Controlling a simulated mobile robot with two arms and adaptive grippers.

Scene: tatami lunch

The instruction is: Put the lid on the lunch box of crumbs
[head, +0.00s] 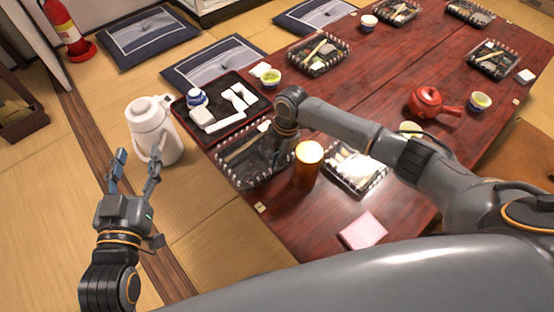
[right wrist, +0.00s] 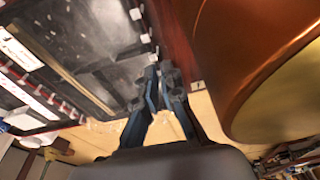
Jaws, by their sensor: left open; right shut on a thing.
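A dark lunch box (head: 232,172) with a dashed patterned rim sits at the near left edge of the red table. It shows in the right wrist view (right wrist: 95,75) as a dark surface with pale specks and a light stick; I cannot tell whether a clear lid covers it. My right gripper (right wrist: 163,72) is shut at its edge, on a thin part that could be rim or lid. In the head view my right gripper (head: 277,158) is partly hidden by its arm. My left gripper (head: 137,165) is open and empty, off the table at left.
An orange-brown cup (head: 308,172) stands close beside my right gripper. A shiny tray-like item (head: 355,172), a pink pad (head: 363,230) and a red teapot (head: 428,103) are to the right. A black tray (head: 181,108) lies behind the box. A white flask (head: 152,128) stands near my left gripper.

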